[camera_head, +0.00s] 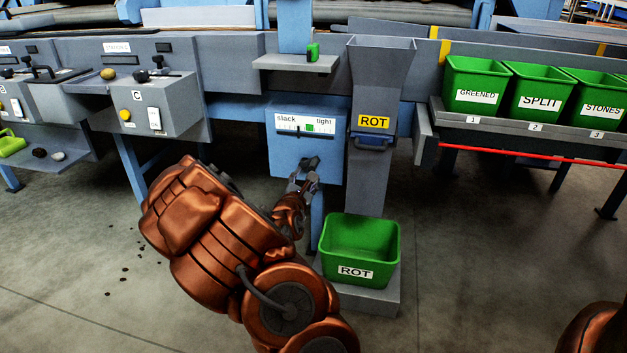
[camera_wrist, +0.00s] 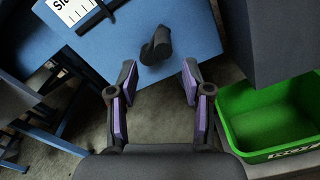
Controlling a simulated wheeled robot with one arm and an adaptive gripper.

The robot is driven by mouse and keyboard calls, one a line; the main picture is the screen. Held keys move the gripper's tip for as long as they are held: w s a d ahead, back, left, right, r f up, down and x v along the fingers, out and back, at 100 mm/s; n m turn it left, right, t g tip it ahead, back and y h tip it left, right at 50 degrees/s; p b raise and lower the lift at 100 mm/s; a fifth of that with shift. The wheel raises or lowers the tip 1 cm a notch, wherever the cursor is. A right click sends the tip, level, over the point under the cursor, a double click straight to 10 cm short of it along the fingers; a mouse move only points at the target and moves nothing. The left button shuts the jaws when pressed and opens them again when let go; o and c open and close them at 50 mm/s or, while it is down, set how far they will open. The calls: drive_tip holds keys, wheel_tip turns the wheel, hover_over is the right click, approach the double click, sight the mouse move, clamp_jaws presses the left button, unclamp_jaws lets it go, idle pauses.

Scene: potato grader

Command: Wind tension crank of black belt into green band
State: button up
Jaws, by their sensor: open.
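The blue tension box (camera_head: 290,155) carries a white gauge (camera_head: 308,125) marked slack at left and tight at right, with a green band right of its middle. A thin dark pointer seems to stand left of the green band; it is too small to be sure. The black crank (camera_wrist: 157,46) sticks out from the box face in the wrist view; my gripper hides it in the head view. My gripper (camera_wrist: 159,82) is open, its purple-padded fingers pointing at the box. The crank is just beyond and between the fingertips, apparently untouched. My gripper also shows in the head view (camera_head: 303,178).
A grey ROT chute (camera_head: 380,95) stands right of the box, above a green ROT bin (camera_head: 360,238). Control box C (camera_head: 155,102) is at left. Green bins (camera_head: 476,85) line a shelf at right. A small shelf (camera_head: 296,63) is above the gauge.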

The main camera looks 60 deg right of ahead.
sight(313, 166)
drive_tip(key=shift+n+h, duration=0.3)
drive_tip(key=shift+b+x, duration=1.4)
drive_tip(key=shift+x, duration=2.7)
drive_tip(key=shift+s+f, duration=0.15)
drive_tip(key=shift+s, duration=0.1)
clamp_jaws()
